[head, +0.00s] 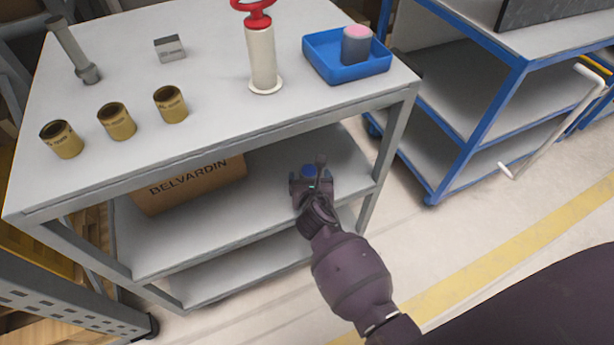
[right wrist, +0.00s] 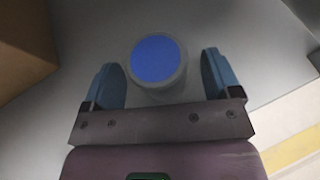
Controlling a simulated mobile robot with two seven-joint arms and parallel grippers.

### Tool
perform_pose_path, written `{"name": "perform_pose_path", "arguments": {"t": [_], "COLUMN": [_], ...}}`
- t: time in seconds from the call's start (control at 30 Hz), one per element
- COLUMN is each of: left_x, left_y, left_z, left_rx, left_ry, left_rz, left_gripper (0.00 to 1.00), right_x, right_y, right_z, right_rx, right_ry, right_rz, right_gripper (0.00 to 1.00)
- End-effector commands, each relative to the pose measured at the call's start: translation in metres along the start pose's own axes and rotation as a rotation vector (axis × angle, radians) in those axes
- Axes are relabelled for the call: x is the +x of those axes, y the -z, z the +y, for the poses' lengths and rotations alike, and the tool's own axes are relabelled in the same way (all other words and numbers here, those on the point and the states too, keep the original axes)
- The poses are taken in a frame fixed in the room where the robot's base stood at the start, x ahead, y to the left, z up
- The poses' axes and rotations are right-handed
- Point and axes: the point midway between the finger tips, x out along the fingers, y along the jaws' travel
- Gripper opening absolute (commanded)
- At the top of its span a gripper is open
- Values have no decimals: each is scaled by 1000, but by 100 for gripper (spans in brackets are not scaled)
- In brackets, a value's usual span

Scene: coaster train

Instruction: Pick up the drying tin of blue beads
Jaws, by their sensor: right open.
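The drying tin of blue beads (head: 309,171) is on the middle shelf of the grey cart, partly hidden by my right gripper (head: 311,184). In the right wrist view the tin (right wrist: 157,62) is a round pale container with a flat blue top. It appears upright on the grey shelf. My right gripper is open, with one blue finger to each side of the tin in that view. Clear gaps show between the fingers and the tin. I cannot tell whether the fingertips reach down beside it. My left gripper is not in view.
A cardboard box (head: 190,186) marked BELVARDIN lies left of the tin on the same shelf. The top shelf (head: 215,85) above holds several gold tins, a red-handled pump (head: 262,58) and a blue tray (head: 328,70). A blue-framed cart (head: 465,120) stands right.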

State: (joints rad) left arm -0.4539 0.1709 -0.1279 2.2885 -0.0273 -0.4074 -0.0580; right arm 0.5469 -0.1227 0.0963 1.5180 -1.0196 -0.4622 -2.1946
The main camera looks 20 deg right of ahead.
Motion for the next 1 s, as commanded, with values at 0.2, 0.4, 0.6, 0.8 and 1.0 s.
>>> {"name": "perform_pose_path", "arguments": {"t": [0.2, 0.4, 0.6, 0.8, 1.0], "left_x": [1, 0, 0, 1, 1], "left_y": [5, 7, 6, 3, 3], "left_z": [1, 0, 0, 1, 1], "left_rx": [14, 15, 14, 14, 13], "left_ry": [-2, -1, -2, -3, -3], "left_rz": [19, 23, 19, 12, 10], "left_gripper": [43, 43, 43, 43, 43], "right_x": [13, 14, 14, 14, 13], "right_y": [0, -2, -2, -2, -3], "right_z": [0, 0, 0, 0, 0], "right_rx": [-1, 0, 0, 0, 0], "right_ry": [0, 0, 0, -1, -1], "right_rz": [-1, -3, -3, -3, -3], "right_gripper": [83, 83, 56, 27, 27]}}
